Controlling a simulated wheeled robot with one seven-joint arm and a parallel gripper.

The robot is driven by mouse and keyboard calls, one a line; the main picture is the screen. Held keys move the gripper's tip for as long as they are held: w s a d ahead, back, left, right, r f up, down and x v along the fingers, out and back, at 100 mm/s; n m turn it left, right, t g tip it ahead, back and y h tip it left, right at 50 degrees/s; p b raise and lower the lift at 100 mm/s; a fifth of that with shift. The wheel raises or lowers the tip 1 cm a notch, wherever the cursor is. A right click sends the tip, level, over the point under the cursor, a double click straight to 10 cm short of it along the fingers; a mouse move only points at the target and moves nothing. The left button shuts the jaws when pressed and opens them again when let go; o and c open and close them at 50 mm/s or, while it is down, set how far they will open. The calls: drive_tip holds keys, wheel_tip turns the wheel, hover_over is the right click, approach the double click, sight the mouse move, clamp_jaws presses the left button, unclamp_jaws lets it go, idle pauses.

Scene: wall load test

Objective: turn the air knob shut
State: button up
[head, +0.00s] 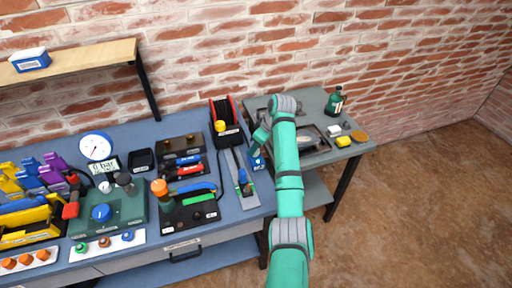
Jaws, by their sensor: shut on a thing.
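The fingers are small and partly hidden by my arm.
A red and black holder (227,122) with a yellow piece stands left of my gripper. A grey rail (240,180) and an orange-blue tool (184,191) lie between gripper and panel. A grey side table (345,150) holds a green bottle (335,101) and small items.

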drive_tip(key=m+t+h, duration=0.1)
drive_tip(key=m, duration=0.3)
drive_tip(key=shift+s+a, duration=0.1)
drive_tip(key=shift+s, duration=0.05)
drive_tip(key=m, duration=0.2)
drive_tip(key=m+t+h, duration=0.1)
drive_tip(key=m, duration=0.1)
drive_tip(key=shift+a+m+h, duration=0.15)
drive_tip(key=shift+m+h, duration=0.15)
drive_tip(key=shift+m, duration=0.1)
drive_tip(key=m+h, duration=0.1)
drive_tip(key=m, duration=0.2)
drive_tip(key=shift+a, duration=0.1)
drive_tip(key=m+h, duration=0.2)
drive_tip(key=m, duration=0.2)
drive_tip(key=shift+m, duration=0.3)
drive_tip(key=shift+a+g, duration=0.15)
drive_tip(key=shift+g, duration=0.15)
drive_tip(key=o, duration=1)
drive_tip(key=shift+o, duration=0.2)
drive_tip(key=v, duration=1.1)
